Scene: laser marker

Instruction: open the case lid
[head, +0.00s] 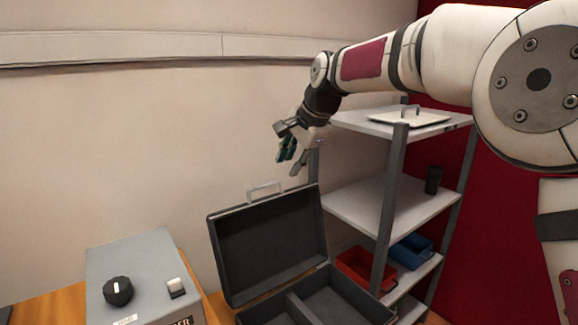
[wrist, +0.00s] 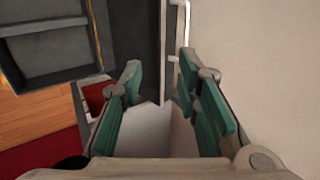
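The dark case (head: 318,305) stands in the lower middle of the head view, with its lid (head: 268,243) raised, leaning slightly back. A light metal handle (head: 265,188) sits on the lid's top edge. In the wrist view the case interior (wrist: 60,50) is at the upper left, the lid (wrist: 136,50) shows edge-on, and the handle (wrist: 181,45) is beside it. My gripper (head: 292,165) is above and to the right of the lid, apart from it in the head view. Its green-padded fingers (wrist: 157,75) are spread, with nothing held between them.
A grey shelf unit (head: 365,207) stands right of the case, holding a white tray (head: 408,118), a black cup (head: 433,180), a red bin (head: 362,270) and a blue bin (head: 411,251). A grey control box (head: 140,275) with a knob is at left. The wall is close behind.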

